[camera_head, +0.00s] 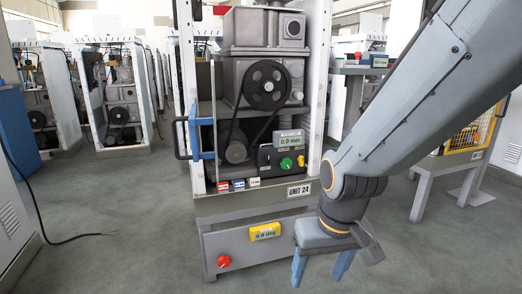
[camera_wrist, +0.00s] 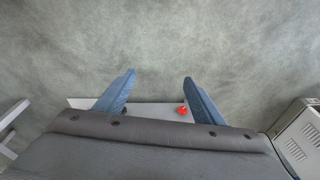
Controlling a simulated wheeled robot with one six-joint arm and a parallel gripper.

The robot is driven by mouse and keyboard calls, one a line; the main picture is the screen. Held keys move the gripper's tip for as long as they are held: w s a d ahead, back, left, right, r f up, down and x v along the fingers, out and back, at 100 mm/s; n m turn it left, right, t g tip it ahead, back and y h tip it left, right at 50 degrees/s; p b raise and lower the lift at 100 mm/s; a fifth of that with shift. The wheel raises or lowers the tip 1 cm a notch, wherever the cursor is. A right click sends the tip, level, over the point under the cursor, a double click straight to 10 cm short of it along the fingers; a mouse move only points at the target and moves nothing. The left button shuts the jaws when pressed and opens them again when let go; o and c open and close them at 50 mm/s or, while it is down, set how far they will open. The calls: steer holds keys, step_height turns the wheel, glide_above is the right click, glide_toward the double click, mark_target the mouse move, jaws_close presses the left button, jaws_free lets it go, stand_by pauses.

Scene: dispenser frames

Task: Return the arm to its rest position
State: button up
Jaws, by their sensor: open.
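My gripper (camera_head: 320,268) hangs from my grey arm at the right of the head view, fingers pointing down. Its two blue fingers are apart with nothing between them. In the wrist view my gripper (camera_wrist: 158,88) is also open and empty above the grey floor. The dispenser frame marked UNIT 24 (camera_head: 299,191) stands in the middle of the head view, behind and left of my gripper. Its grey base box (camera_head: 240,262) has a red knob (camera_head: 224,261) and a yellow display (camera_head: 265,232). The red knob shows in the wrist view (camera_wrist: 182,110) too.
More frames stand behind at left. A grey table (camera_head: 432,170) with a yellow cage is at right. A black cable (camera_head: 45,225) lies on the open floor at left.

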steer(key=s+a+r+n+g+y+p, duration=0.15)
steer(key=s+a+r+n, duration=0.45)
steer(key=s+a, duration=0.75)
steer(key=d+r+m+p, duration=0.2)
steer(key=d+r+p, duration=0.5)
steer(key=r+p, duration=0.3)
steer(key=d+r+m+h+p, duration=0.1)
steer(key=d+r+m+p, duration=0.2)
steer(key=d+r+p, duration=0.4)
steer(key=d+r+m+h+p, duration=0.1)
steer(key=d+r+m+p, duration=0.2)
steer(key=d+r+p, duration=0.4)
step_height(320, 180, up, 6)
steer(key=p, duration=1.3)
steer(key=shift+p, duration=0.3)
steer(key=shift+s+g, duration=0.1)
steer(key=shift+g, duration=0.15)
